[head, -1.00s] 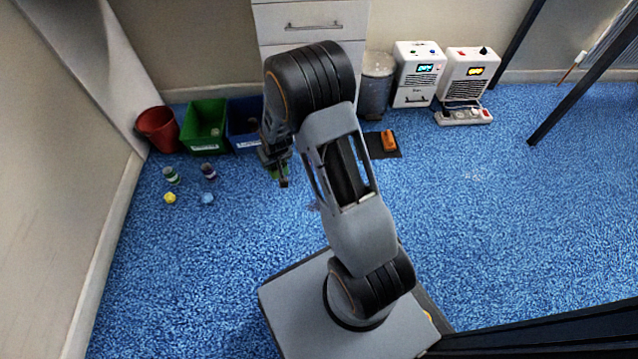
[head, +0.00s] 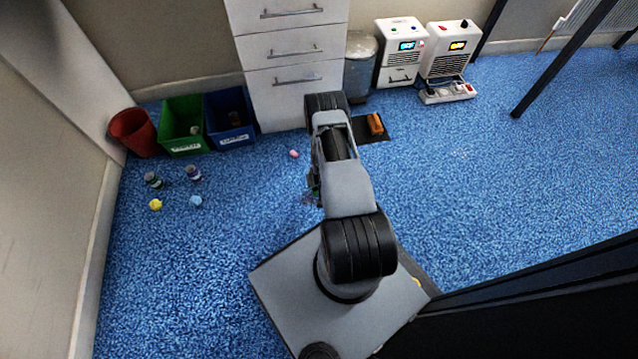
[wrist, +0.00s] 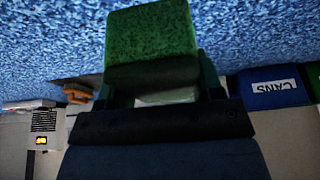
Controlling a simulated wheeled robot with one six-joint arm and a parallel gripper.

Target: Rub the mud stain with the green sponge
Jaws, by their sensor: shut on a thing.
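The green sponge (wrist: 150,35) fills the top middle of the wrist view, held between the fingers of my gripper (wrist: 157,82), which is shut on it. In the head view my gripper (head: 314,187) is mostly hidden behind my arm, low over the blue carpet, and the sponge can hardly be made out. A small dark, speckled patch (head: 307,199) shows on the carpet just beside my gripper; it looks like the mud stain, partly hidden by the arm. I cannot tell whether the sponge touches the floor. A faint pale mark (head: 460,153) lies farther right.
Red (head: 133,132), green (head: 181,146) and blue (head: 231,139) bins stand by the back wall, left of white drawers (head: 290,75). An orange object (head: 375,123) lies on a dark mat (head: 372,137). Small litter, including a yellow ball (head: 155,204), lies left. The right-hand carpet is open.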

